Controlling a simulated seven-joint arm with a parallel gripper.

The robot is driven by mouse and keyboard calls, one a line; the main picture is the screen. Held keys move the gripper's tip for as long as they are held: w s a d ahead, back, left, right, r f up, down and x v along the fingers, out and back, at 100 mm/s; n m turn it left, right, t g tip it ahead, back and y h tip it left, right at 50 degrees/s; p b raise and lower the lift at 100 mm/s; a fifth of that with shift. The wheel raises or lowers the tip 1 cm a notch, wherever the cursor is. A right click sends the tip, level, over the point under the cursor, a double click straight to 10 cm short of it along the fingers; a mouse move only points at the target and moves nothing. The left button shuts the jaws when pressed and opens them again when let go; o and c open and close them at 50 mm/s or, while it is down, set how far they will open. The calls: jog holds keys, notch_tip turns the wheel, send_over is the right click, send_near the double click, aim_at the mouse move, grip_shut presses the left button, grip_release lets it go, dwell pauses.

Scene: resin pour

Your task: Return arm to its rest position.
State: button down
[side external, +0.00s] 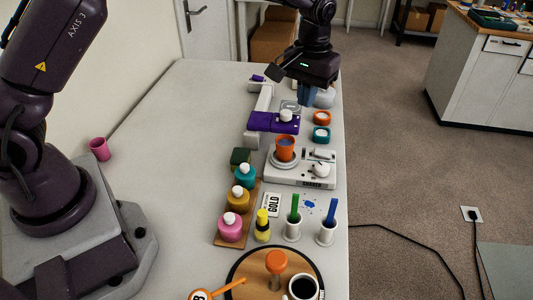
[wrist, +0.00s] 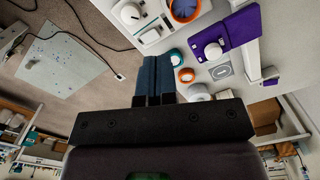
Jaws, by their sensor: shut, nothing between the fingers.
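My gripper (side external: 307,97) hangs above the far end of the white table, by its right edge. Its two blue fingers are closed together with nothing between them, and they also show side by side in the wrist view (wrist: 158,70). The gripper is beyond the orange cup (side external: 285,147), which stands on the white shaker (side external: 292,179). The gripper is apart from both. Part of a whitish round item (side external: 325,98) shows behind the fingers.
A purple device (side external: 262,122) with a white knob stands just nearer than my gripper. An orange ring (side external: 322,117) and a teal ring (side external: 321,134) lie near the right edge. Bottles, including a pink one (side external: 230,228), and pen holders fill the near part. The table's left side is mostly clear.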

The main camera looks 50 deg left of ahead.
jog(key=s+a+r+m+t, duration=0.1)
jog(key=s+r+t, duration=0.1)
jog(key=s+r, duration=0.3)
jog(key=s+a+r+m+t, duration=0.1)
jog(key=s+r, duration=0.4)
jog(key=s, duration=0.8)
jog(key=s+a+r+m+t, duration=0.2)
jog(key=s+r, duration=0.3)
jog(key=s, duration=0.5)
jog(key=shift+a+r+t, duration=0.15)
jog(key=shift+a+t, duration=0.25)
jog(key=shift+t, duration=0.1)
jog(key=shift+s, duration=0.1)
